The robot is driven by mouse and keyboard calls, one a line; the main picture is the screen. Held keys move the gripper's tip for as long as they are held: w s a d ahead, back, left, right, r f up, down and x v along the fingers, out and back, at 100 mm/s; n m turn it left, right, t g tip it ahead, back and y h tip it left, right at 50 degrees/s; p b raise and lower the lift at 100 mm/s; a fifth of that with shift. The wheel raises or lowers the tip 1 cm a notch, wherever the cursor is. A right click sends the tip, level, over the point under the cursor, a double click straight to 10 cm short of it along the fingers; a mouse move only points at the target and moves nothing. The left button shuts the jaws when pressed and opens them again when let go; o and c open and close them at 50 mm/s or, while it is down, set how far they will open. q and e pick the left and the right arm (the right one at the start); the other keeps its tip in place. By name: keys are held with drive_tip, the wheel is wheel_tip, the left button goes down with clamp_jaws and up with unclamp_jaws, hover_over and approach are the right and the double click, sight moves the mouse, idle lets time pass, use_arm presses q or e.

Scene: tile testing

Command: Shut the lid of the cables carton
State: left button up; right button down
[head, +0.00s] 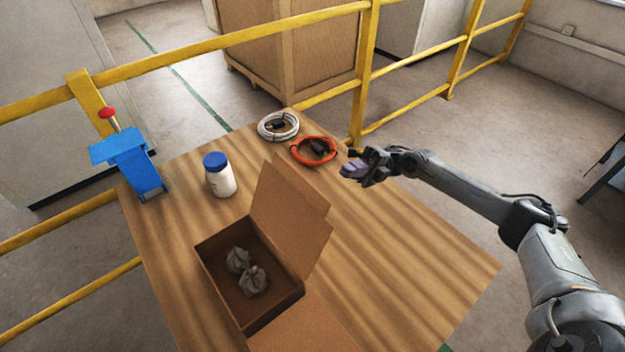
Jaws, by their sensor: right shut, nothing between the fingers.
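The cables carton (217,278) is an open brown cardboard box at the front middle of the wooden table. Its flaps stand open: one flap (285,205) rises upright at the back right, and another (307,330) spreads out at the front right. Crumpled grey bundles (247,276) lie inside. My right gripper (352,170) is shut and empty, above the table's right back edge, behind and to the right of the carton and apart from it. My left gripper is not in view.
A white coiled cable (278,126) and an orange coiled cable (294,150) lie at the table's back corner. A white jar with a blue lid (220,176) and a blue device with a red knob (130,160) stand at the left. Yellow railings (220,42) run behind. The table's right side (400,250) is clear.

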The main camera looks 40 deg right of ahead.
sight(301, 180)
drive_tip(key=x, duration=1.2)
drive_tip(key=shift+a, duration=0.3)
drive_tip(key=shift+r, duration=0.1)
